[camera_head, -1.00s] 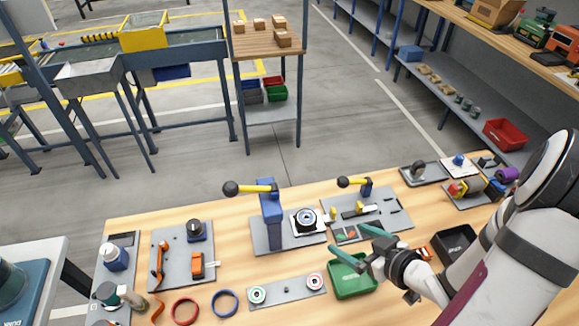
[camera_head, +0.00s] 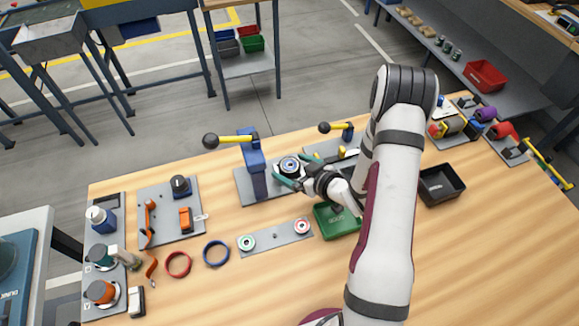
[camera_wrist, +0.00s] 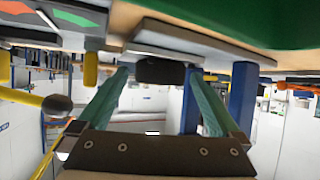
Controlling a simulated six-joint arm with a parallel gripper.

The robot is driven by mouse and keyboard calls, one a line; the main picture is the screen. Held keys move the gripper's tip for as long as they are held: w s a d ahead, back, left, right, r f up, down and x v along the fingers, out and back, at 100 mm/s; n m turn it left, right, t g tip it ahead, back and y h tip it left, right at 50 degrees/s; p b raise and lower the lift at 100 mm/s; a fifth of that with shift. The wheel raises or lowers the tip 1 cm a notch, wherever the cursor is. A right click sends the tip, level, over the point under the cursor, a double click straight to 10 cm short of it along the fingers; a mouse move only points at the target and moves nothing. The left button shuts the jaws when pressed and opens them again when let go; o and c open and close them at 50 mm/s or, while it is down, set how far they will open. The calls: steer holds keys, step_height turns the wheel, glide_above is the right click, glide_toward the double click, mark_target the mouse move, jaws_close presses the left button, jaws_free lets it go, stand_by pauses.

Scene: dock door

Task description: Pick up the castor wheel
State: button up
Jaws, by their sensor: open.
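The castor wheel (camera_head: 289,165), a round black wheel with a pale hub, lies flat on a light plate beside the blue lever post in the head view. My gripper (camera_head: 287,171) has its teal fingers at the wheel, one tip on its near left and one by its right. In the upside-down wrist view, the dark wheel (camera_wrist: 160,71) shows between the tips of my open gripper (camera_wrist: 157,76). Both jaws stand apart from each other, one on each side of it. I cannot tell whether either touches it.
The blue post (camera_head: 255,170) with a yellow lever (camera_head: 230,140) stands close left of the wheel. A green bin (camera_head: 335,219) sits under my wrist, and a black bin (camera_head: 441,186) is to the right. My arm hides part of the right fixture.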

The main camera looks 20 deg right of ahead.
steer(key=c, duration=1.4)
